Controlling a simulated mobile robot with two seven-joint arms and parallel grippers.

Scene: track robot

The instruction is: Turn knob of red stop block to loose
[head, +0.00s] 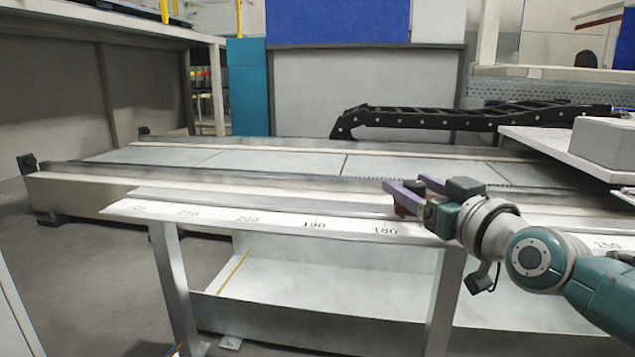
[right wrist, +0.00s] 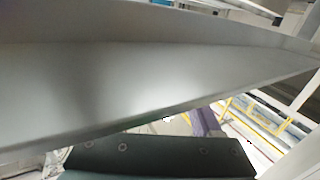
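My right gripper (head: 404,181) is at the measuring rail (head: 270,220), near the 180 mark, in the head view. Its two purple fingers stand apart, and I see nothing clearly held between their tips. A dark red piece, seemingly the red stop block (head: 404,211), shows just below the near finger, partly covered by it. I cannot tell whether they touch. The knob cannot be made out. In the right wrist view, a broad grey surface (right wrist: 130,75) fills most of the picture, and one purple finger (right wrist: 204,122) shows below it. My left gripper is not in view.
Behind the rail runs a long flat track bed (head: 270,162). A black cable chain (head: 440,118) lies above it at the back. A grey box (head: 605,142) stands on a white plate at the right. The floor at the left is clear.

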